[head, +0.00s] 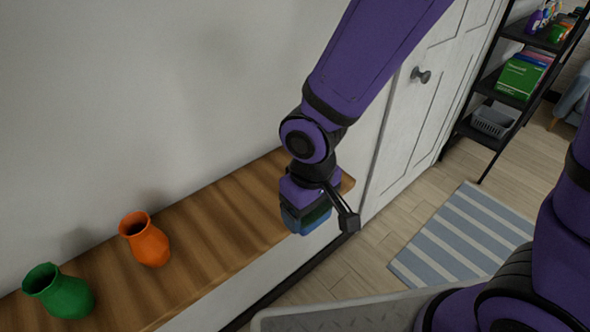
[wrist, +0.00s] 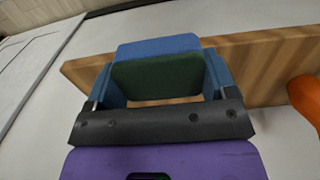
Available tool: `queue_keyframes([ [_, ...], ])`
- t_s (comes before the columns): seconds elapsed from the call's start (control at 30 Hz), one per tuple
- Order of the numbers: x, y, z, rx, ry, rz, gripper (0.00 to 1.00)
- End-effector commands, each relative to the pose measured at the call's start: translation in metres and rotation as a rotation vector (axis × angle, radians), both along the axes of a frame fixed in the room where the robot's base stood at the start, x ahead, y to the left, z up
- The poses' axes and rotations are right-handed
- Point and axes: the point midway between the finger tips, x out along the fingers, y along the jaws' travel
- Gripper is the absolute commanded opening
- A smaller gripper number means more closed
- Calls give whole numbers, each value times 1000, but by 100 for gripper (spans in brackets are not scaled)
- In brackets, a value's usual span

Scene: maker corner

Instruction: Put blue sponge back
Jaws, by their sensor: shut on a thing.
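The blue sponge (wrist: 158,46) has a dark green face and is held between the two blue fingers of my gripper (wrist: 160,82) in the wrist view. My gripper is shut on it. In the head view, the blue sponge (head: 308,220) shows under my gripper (head: 305,212), at the right end of the wooden shelf (head: 225,215), near its front edge. I cannot tell whether the sponge touches the wood.
An orange vase (head: 146,240) and a green vase (head: 60,293) stand on the left part of the shelf. The wood between the orange vase and my gripper is clear. A white door (head: 425,110), a black rack (head: 490,90) and a striped rug (head: 455,240) are at the right.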

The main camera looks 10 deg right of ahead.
Motion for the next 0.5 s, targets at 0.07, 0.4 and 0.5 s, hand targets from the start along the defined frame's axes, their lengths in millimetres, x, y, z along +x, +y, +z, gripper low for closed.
queue_keyframes([
  [0.07,19,1,-2,1,1,-6,56],
  [0.4,98,7,-10,1,1,-6,56],
  [0.5,118,9,-12,1,0,-6,56],
])
